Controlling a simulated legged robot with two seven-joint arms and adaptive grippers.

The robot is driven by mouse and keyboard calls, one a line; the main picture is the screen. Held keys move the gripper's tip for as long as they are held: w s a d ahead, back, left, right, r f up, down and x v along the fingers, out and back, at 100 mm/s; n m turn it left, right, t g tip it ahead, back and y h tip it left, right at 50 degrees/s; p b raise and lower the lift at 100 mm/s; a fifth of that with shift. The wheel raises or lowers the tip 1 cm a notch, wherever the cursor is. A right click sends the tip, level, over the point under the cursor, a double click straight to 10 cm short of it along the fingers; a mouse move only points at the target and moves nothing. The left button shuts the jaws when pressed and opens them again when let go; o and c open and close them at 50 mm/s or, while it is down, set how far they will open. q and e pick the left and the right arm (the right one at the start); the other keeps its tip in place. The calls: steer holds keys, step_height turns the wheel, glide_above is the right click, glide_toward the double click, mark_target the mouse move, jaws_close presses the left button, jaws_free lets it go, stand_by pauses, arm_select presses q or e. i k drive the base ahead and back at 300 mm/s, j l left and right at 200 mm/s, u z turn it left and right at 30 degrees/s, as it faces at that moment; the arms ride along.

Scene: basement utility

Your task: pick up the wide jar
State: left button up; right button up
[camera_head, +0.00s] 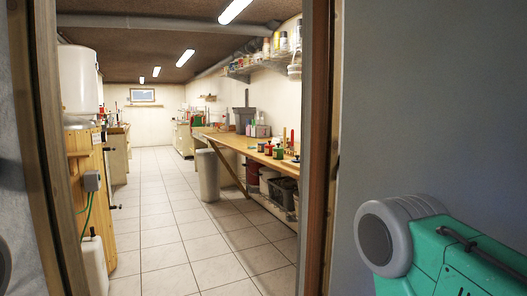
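I cannot single out the wide jar. Several small containers stand on the wooden workbench (228,142) beyond the doorway, among them a green one (278,152) and a red one (268,148). They are too small to tell their shapes well. Neither my left nor my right gripper is in view.
A doorway frame (318,150) stands close in front, with clear tiled floor (165,235) beyond. A grey bin (207,175) stands by the bench. A white canister (94,265) stands at left. A green casing (440,262) fills the lower right.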

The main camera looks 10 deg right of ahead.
mark_target(251, 141)
steer(key=z, duration=0.45)
steer(key=i+z, duration=0.15)
steer(key=z, duration=0.75)
steer(key=i+z, duration=0.15)
steer(key=z, duration=0.3)
steer(key=j+z, duration=0.15)
steer(key=z, duration=0.3)
steer(key=i+z, duration=0.1)
steer(key=z, duration=0.35)
steer(key=j+z, duration=0.15)
steer(key=z, duration=0.25)
steer(key=j+u, duration=0.15)
steer(key=j, duration=0.8)
steer(key=j+u, duration=0.2)
steer(key=j, duration=2.05)
steer(key=j+u, duration=0.2)
steer(key=j, duration=2.1)
steer(key=i+j+u, duration=0.1)
steer(key=j+u, duration=0.2)
steer(key=j, duration=0.6)
